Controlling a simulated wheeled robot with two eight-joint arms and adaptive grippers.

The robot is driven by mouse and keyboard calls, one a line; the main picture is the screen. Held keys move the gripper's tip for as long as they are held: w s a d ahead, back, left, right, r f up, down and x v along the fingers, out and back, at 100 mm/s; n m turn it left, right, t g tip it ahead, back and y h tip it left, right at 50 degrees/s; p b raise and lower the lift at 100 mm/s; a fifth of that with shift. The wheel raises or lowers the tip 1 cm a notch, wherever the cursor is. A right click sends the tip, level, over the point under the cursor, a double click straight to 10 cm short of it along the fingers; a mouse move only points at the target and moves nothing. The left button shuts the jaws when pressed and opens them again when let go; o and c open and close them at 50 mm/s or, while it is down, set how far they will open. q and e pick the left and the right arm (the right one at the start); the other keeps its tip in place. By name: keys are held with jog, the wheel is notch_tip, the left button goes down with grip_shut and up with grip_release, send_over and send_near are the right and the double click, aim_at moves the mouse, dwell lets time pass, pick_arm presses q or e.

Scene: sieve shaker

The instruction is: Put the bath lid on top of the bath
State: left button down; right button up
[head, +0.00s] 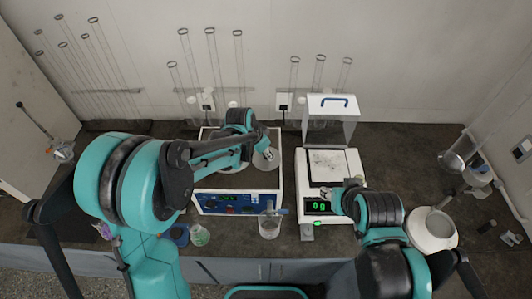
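The bath (284,178) appears to be the white open box with the blue control panel, left of centre on the bench. My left arm crosses above it and hides much of its inside. My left gripper (267,158) is over the bath's right rear part, and its fingers are too small to read. A white-topped piece with a blue handle (333,105) stands upright behind the balance; I cannot tell whether it is the bath lid. My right gripper (327,193) is over the front of the balance, near its display; its opening is unclear.
The balance (347,165) reads 0 g, right of the bath. A glass beaker (269,226) stands before the bath, with a small flask (199,235) to its left. A white round device (433,229) is at right. Tall glass tubes line the back wall.

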pick_arm(q)
jog(key=shift+s, duration=0.1)
jog(key=c, duration=1.4)
grip_release()
jog(key=shift+f, duration=0.1)
jog(key=shift+o, duration=0.2)
jog(key=shift+r, duration=0.45)
jog(key=p+v, duration=0.2)
jog(key=v, duration=0.9)
jog(key=shift+s+a+r, duration=0.15)
jog(key=shift+r, duration=0.1)
jog(key=s+a+r+n+t+y, duration=0.1)
jog(key=s+a+n+t, duration=0.1)
jog(key=s+a+n, duration=0.2)
jog(key=s+a+r+n+t+y, duration=0.1)
jog(key=s+a+n, duration=0.4)
jog(key=s+a, duration=0.5)
jog(key=s+t+y, duration=0.1)
jog(key=s, duration=0.3)
jog(key=shift+r, duration=0.2)
